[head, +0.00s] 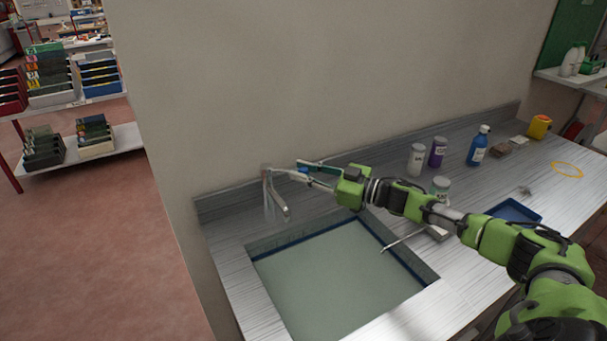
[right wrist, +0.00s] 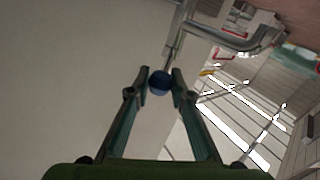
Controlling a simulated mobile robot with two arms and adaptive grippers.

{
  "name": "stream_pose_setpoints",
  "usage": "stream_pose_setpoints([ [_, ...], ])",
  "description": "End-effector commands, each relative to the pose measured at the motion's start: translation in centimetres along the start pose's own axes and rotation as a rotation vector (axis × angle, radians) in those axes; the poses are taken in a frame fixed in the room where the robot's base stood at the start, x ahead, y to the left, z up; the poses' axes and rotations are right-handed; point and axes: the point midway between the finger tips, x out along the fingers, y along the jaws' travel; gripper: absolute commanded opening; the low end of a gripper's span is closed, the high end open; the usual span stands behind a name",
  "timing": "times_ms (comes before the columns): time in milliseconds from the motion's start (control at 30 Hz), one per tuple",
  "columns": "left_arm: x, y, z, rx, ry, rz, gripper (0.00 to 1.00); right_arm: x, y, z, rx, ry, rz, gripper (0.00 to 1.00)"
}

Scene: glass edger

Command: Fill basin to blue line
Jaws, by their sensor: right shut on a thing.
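The basin (head: 428,270) is sunk in the metal counter and holds pale green water (head: 335,280). The dark blue line (head: 405,262) shows on its back and right walls, close to the water's edge. I cannot tell whether the surface exactly meets it. The metal tap (head: 279,206) stands behind the basin's back left corner, its spout toward the basin. I cannot make out a stream. My right gripper (head: 304,173) is at the tap's top, shut on a blue knob, its fingers either side of the knob (right wrist: 159,83) in the right wrist view. My left gripper is not visible.
A pale jar (head: 416,160), a purple jar (head: 437,152) and a blue bottle (head: 478,146) stand right of my right gripper. A green-labelled jar (head: 440,188) is near my arm, and a blue tray (head: 515,211) lies farther right. The wall rises behind the counter.

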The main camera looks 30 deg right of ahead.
Motion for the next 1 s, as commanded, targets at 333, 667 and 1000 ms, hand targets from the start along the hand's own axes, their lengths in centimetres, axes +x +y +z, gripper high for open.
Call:
stream_pose_setpoints([
  [333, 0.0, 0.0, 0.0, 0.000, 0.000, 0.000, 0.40, 0.0, 0.2, -0.2, -0.002, 0.002, 0.003, 0.23],
  [667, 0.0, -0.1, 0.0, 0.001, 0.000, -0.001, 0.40, 0.0, 0.1, -0.1, -0.001, 0.001, 0.001, 0.38],
  [1000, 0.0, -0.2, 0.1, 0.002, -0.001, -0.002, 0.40, -2.5, 0.1, 0.2, 0.001, -0.004, 0.001, 0.38],
])
